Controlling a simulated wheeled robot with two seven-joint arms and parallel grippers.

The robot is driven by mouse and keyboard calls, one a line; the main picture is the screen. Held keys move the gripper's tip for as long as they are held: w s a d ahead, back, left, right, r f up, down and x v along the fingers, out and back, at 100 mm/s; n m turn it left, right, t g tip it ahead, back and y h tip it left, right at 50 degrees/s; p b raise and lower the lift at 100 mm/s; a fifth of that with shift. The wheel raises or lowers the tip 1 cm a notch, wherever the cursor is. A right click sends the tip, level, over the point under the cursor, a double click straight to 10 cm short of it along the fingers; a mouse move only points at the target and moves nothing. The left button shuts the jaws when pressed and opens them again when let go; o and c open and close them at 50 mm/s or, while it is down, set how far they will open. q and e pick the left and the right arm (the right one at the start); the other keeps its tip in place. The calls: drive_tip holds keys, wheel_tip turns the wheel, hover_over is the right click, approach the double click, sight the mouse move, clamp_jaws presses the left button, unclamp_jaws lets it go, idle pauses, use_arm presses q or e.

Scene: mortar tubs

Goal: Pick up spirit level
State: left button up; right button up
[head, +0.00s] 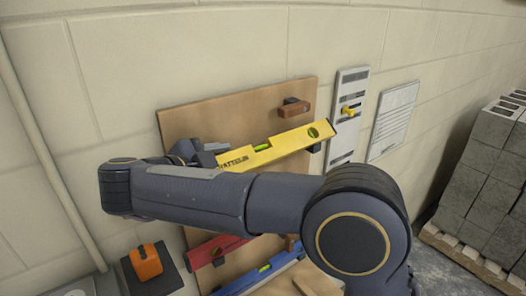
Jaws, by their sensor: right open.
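A yellow spirit level (283,147) hangs on a brown wooden board (190,123) on the wall, tilted up to the right. A red level (208,252) and a blue level (262,276) are lower on the board, partly hidden by my right arm. My right gripper (203,152) is at the left end of the yellow level and is open. My forearm partly hides it, and I cannot tell whether it touches the level. My left gripper is not in view.
A brown block (294,107) sticks out of the board above the yellow level. A panel with a yellow handle (351,111) and a white sheet (393,120) are on the wall to the right. Grey blocks (485,165) are stacked on a pallet. An orange object (146,262) is at lower left.

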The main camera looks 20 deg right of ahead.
drive_tip(key=c, duration=1.1)
drive_tip(key=shift+c, duration=0.2)
drive_tip(key=shift+r, duration=0.1)
drive_tip(key=shift+r, duration=0.5)
wheel_tip(320, 180, up, 2)
drive_tip(key=shift+r+b, duration=0.15)
drive_tip(key=shift+b, duration=0.3)
drive_tip(key=s+a, duration=0.2)
drive_tip(key=a, duration=0.1)
drive_tip(key=s+a+b, duration=0.1)
drive_tip(key=shift+a, duration=0.25)
drive_tip(key=s+a+p, duration=0.1)
drive_tip(key=s+a, duration=0.6)
drive_tip(key=a, duration=0.3)
drive_tip(key=shift+a, duration=0.2)
